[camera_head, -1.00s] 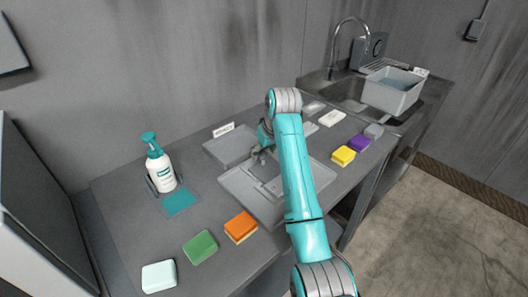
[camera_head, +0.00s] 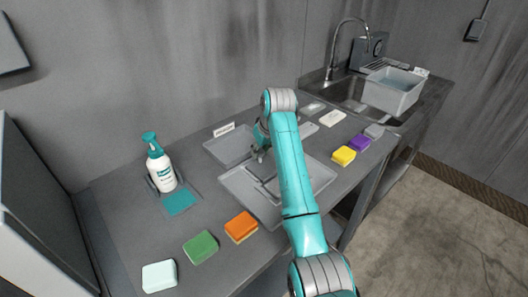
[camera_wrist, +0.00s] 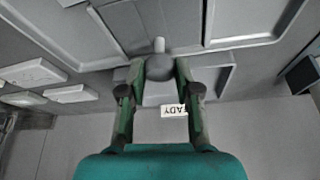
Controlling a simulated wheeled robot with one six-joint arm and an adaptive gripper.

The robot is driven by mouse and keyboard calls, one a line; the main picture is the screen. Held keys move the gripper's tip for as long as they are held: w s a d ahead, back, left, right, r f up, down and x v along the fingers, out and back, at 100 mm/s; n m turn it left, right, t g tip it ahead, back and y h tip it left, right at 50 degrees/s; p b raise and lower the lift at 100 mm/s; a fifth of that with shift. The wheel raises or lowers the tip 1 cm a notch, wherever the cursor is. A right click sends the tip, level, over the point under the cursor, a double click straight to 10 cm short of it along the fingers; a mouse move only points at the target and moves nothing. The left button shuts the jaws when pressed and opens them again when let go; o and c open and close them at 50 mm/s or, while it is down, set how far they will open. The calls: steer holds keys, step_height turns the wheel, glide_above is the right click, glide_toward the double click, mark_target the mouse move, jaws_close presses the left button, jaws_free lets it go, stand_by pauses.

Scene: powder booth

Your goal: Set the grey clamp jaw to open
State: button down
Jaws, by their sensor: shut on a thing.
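My gripper (camera_wrist: 160,66) shows in the wrist view with its two green fingers on either side of a grey rounded part (camera_wrist: 158,72), shut on it. A short light pin stands out from this part. It looks like the grey clamp jaw, but its full shape is hidden by the fingers. In the head view my gripper (camera_head: 262,152) is low over the back left of the grey tray (camera_head: 237,190), mostly behind my arm. Whether the jaw is open or closed cannot be told.
A grey tray with a label (camera_head: 224,129) stands behind. Orange (camera_head: 240,227), green (camera_head: 200,247) and pale (camera_head: 159,276) sponges lie in front.

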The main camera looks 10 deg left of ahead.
mark_target(265, 169)
steer(key=shift+w+a, duration=0.4)
steer(key=shift+a, duration=0.1)
steer(key=c, duration=0.8)
jaws_free()
steer(key=shift+a, duration=0.15)
steer(key=shift+r, duration=0.1)
steer(key=v, duration=1.1)
steer(key=shift+d+r, duration=0.25)
steer(key=shift+r, duration=0.1)
steer(key=shift+s, duration=0.15)
